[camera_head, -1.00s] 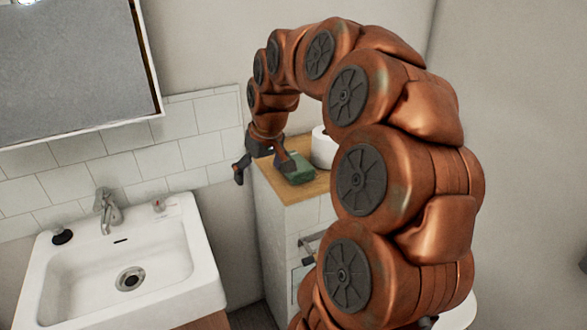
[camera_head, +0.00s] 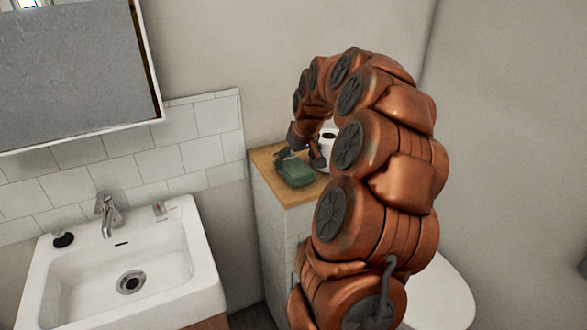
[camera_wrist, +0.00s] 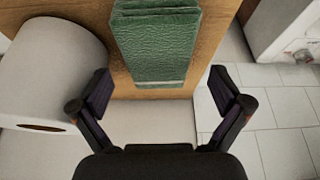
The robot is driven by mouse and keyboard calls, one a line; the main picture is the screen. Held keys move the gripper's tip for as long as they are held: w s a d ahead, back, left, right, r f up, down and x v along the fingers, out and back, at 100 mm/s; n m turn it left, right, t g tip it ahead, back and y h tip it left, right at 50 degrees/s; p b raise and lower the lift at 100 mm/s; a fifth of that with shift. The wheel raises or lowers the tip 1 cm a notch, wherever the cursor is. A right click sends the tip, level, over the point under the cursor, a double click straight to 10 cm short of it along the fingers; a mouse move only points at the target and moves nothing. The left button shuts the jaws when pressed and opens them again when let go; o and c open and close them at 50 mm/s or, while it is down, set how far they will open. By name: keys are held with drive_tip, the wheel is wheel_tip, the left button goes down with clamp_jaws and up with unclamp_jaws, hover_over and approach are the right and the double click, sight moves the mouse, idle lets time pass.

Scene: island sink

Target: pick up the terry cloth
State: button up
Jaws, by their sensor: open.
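The terry cloth (camera_head: 295,172) is a folded green cloth lying on the wooden top of a cabinet. In the wrist view the cloth (camera_wrist: 157,45) is at the top middle, with its near edge facing my gripper. My gripper (camera_head: 302,158) is at the cloth in the head view, on its far side. In the wrist view my gripper (camera_wrist: 160,92) is open and empty. Its two fingers are spread wider than the cloth, and the cloth lies ahead between their lines. I cannot tell the height of the fingertips above the top.
A white paper roll (camera_wrist: 50,70) stands close to the left finger in the wrist view; it also shows behind my gripper in the head view (camera_head: 327,150). The wooden top (camera_head: 268,163) is narrow. A sink (camera_head: 125,265) is at the left, and a toilet (camera_head: 440,295) at the lower right.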

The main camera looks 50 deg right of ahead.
sight(293, 165)
drive_tip(key=shift+p+x, duration=0.45)
drive_tip(key=shift+x, duration=1.4)
drive_tip(key=shift+r, duration=0.1)
drive_tip(key=c, duration=1.1)
drive_tip(key=shift+w, duration=0.1)
drive_tip(key=shift+d+r+b, duration=0.1)
drive_tip(key=shift+r+b, duration=0.65)
drive_tip(key=shift+r, duration=1)
drive_tip(key=s+a+b, duration=0.2)
drive_tip(key=s+a, duration=0.2)
drive_tip(key=s, duration=0.3)
drive_tip(key=s+a+r+b, duration=0.1)
drive_tip(key=s+a+b, duration=0.1)
drive_tip(key=s+a, duration=0.2)
drive_tip(key=s, duration=0.3)
drive_tip(key=shift+r, duration=0.2)
